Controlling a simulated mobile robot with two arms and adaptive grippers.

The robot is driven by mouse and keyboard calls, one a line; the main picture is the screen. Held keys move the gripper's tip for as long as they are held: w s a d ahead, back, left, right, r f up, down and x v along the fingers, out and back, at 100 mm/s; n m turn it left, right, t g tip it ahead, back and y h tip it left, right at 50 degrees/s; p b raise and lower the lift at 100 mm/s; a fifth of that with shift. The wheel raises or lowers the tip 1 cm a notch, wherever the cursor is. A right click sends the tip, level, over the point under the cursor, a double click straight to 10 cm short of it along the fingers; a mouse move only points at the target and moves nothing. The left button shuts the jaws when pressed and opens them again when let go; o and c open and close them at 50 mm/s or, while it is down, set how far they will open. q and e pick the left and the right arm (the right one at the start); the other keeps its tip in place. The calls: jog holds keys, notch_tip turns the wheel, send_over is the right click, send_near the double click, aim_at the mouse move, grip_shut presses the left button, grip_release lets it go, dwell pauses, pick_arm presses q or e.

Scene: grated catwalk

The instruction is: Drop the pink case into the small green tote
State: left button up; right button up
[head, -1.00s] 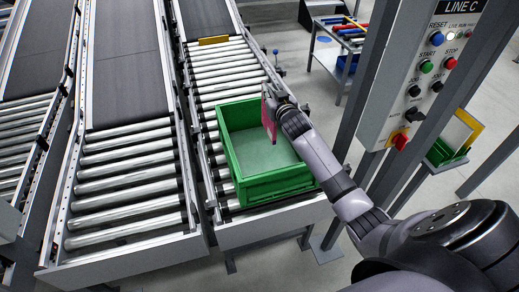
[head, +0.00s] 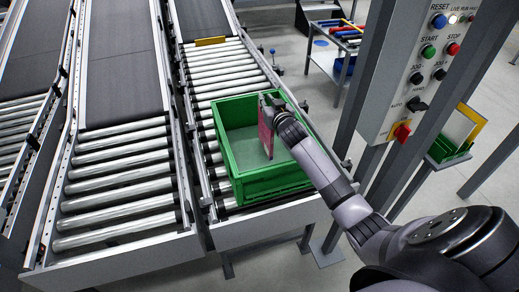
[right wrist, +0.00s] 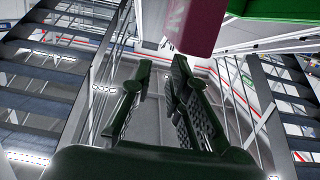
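The pink case (head: 266,134) is upright, edge-on to the head view, over the inside of the green tote (head: 268,187) on the roller conveyor. Whether its lower end touches the tote floor is unclear. My right gripper (head: 272,103) is at the case's upper end, above the tote's right side. In the right wrist view its two fingers (right wrist: 160,68) stand apart with an empty gap. The pink case (right wrist: 190,25) shows past the fingertips, at the top, not between them. Part of the green tote (right wrist: 275,8) shows at the upper right. My left gripper is out of view.
A control panel (head: 420,75) on grey posts stands right of my forearm. Behind it is another green container (head: 450,150) with a yellow edge. A cart (head: 335,50) with coloured items is at the back. The rollers (head: 215,75) behind the tote are bare.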

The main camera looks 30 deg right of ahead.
jog(key=shift+o, duration=1.7)
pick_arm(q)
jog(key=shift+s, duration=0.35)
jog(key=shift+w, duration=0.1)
pick_arm(e)
jog(key=shift+s, duration=0.15)
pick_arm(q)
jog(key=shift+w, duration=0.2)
pick_arm(e)
jog(key=v, duration=1.1)
jog(key=shift+s, duration=0.35)
jog(key=shift+a, duration=0.15)
